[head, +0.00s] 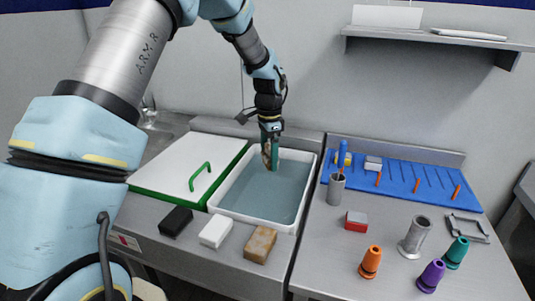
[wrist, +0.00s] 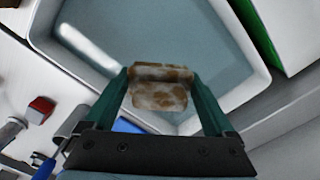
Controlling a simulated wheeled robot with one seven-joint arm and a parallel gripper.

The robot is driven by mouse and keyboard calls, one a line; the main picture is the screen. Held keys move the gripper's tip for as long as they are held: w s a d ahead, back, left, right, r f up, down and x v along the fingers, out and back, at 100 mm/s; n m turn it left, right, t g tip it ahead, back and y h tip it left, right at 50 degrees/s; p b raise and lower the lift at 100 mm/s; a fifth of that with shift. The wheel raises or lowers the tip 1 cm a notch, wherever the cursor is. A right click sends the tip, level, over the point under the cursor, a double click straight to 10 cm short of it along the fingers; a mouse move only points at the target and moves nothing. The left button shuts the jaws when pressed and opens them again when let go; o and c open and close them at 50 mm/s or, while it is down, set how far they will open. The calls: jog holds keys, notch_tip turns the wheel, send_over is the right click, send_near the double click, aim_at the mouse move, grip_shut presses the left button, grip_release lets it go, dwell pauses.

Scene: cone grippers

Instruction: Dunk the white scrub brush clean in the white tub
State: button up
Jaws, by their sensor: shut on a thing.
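My gripper (head: 270,158) points down over the far part of the white tub (head: 228,192), which holds grey-blue water (head: 265,190). In the wrist view, the green fingers of my gripper (wrist: 160,90) are shut on a white scrub brush (wrist: 160,97) smeared with brown dirt. In the head view the brush (head: 266,155) is partly hidden by the fingers. The tub (wrist: 130,125) and its water also show around the brush in the wrist view. I cannot tell whether the brush's lower side touches the water.
A white lid with a green handle (head: 200,176) lies left of the tub. Black (head: 176,221), white (head: 215,231) and brown (head: 260,244) blocks line its front. Right are a red-and-grey block (head: 356,221), several coloured cones (head: 431,275) and a blue rack (head: 400,178).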

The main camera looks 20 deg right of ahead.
aim_at(269, 145)
jog(key=shift+s+f+b, duration=0.1)
jog(key=shift+f+b, duration=4.35)
jog(key=shift+f, duration=2.25)
jog(key=shift+r, duration=0.1)
jog(key=shift+r+p, duration=4.7)
jog(key=shift+r, duration=1.9)
jog(key=shift+r+p, duration=1.5)
jog(key=shift+r, duration=0.6)
jog(key=shift+f, duration=0.1)
